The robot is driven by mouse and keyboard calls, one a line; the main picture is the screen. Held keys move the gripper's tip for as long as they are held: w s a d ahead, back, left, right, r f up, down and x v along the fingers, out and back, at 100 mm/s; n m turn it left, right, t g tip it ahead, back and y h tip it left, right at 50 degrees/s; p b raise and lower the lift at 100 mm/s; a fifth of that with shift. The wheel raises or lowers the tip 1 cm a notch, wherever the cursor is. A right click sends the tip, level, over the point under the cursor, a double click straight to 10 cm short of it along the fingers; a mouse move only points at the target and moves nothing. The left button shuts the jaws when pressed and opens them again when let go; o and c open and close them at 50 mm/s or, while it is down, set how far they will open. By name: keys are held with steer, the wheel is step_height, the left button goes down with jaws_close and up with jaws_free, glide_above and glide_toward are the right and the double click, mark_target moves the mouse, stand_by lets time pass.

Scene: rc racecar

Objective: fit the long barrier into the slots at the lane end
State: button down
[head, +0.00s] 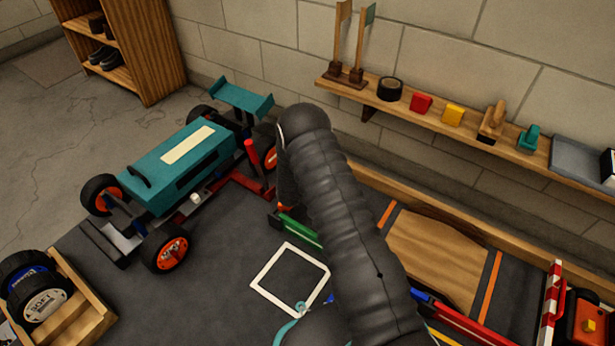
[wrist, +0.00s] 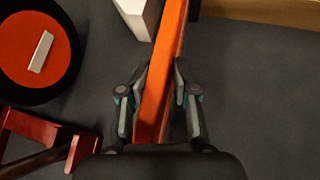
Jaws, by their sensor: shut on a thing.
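In the wrist view my gripper (wrist: 161,85) has its two fingers on either side of a long orange bar (wrist: 174,28), shut on it. The bar runs up out of the top of the view, and I take it to be the long barrier. In the head view my arm hides the gripper and most of what it holds. The lane (head: 440,250) has a wooden ramp and orange stripes, to the right of my arm. I cannot make out the slots at its end.
A teal racecar (head: 178,165) stands left of my arm, and a wheel (wrist: 38,55) and red stand (wrist: 45,135) are close by the gripper. A green bar (head: 299,231) and white square outline (head: 268,296) are nearby. A red-and-white post (head: 551,300) is at right.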

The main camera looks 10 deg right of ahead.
steer(key=shift+f, duration=1.4)
steer(key=c, duration=0.8)
jaws_free()
steer(key=shift+o, duration=0.2)
steer(key=shift+s, duration=0.1)
steer(key=v, duration=1.2)
